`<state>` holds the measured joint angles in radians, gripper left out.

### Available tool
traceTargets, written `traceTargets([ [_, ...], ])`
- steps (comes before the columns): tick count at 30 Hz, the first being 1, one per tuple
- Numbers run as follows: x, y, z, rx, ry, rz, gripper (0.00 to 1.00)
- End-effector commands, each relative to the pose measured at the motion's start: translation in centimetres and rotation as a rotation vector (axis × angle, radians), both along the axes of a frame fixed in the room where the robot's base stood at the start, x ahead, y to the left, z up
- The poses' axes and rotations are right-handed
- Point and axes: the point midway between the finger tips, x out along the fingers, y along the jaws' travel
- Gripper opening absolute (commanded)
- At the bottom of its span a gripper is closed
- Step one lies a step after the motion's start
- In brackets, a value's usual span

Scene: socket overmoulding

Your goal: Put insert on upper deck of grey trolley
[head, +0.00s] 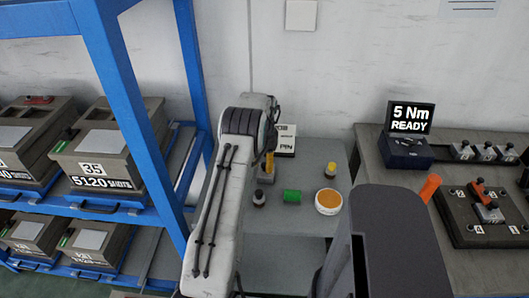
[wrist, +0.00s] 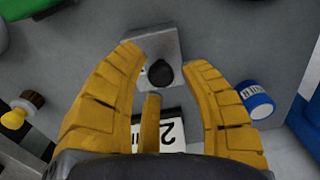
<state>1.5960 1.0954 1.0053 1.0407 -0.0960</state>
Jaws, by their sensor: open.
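My gripper (wrist: 164,55) is open. Its yellow fingers stand either side of a small grey metal block (wrist: 168,42) with a dark round knob (wrist: 160,75), possibly the insert; I cannot tell whether they touch it. In the head view my arm hides most of the gripper and the block. A grey flat top (head: 290,222), which looks like the trolley's upper deck, lies below and carries several small items.
A blue tin (wrist: 257,100) is right of the fingers. A blue rack (head: 115,85) stands left, a bench (head: 375,150) right.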

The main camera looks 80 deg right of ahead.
Motion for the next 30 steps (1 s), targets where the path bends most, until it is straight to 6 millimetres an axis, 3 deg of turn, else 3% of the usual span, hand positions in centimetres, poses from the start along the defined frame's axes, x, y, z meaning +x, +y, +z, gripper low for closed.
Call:
traceTargets([
  [18,-0.1,-0.1,9.4,-0.004,0.0,0.0,0.39],
  [30,-0.1,0.0,11.4,-0.001,0.0,0.0,0.39],
])
